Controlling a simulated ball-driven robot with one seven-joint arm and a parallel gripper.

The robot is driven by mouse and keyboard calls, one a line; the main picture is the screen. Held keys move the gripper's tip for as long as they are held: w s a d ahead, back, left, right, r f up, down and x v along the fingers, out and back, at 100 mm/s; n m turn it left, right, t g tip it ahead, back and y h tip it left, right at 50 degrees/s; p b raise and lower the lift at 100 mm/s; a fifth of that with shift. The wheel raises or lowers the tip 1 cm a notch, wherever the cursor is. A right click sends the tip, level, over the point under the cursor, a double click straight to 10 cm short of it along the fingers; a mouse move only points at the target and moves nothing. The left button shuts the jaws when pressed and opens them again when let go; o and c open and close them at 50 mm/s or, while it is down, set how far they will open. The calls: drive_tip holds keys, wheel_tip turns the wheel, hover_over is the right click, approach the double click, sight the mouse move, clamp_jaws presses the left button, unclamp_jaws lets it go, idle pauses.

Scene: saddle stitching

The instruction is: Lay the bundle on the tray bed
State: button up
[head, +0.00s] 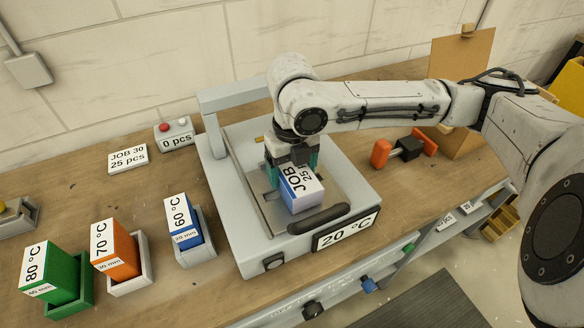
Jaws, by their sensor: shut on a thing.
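The bundle (301,190) is a white block with a blue side band and a label reading "JOB" and "25". My gripper (291,165), with teal fingers, is shut on its far end from above. The bundle is over the tray bed (272,212), the recessed metal bed of a grey machine. I cannot tell whether its underside touches the bed. The gripper and bundle hide part of the bed.
The machine's front has a dark handle (319,218) and a "20 °C" display (346,230); a grey frame (235,95) rises behind. Green (51,273), orange (115,250) and blue (182,222) labelled blocks stand in holders at left. A counter box (174,132) reads "0 pcs".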

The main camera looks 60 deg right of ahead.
drive_tip(key=shift+f, duration=0.2)
drive_tip(key=o, duration=1.3)
wheel_tip(320, 180, up, 11)
drive_tip(key=shift+f, duration=0.15)
wheel_tip(320, 180, up, 8)
drive_tip(key=p, duration=0.7)
hover_over(292, 168)
drive_tip(key=shift+s, duration=0.1)
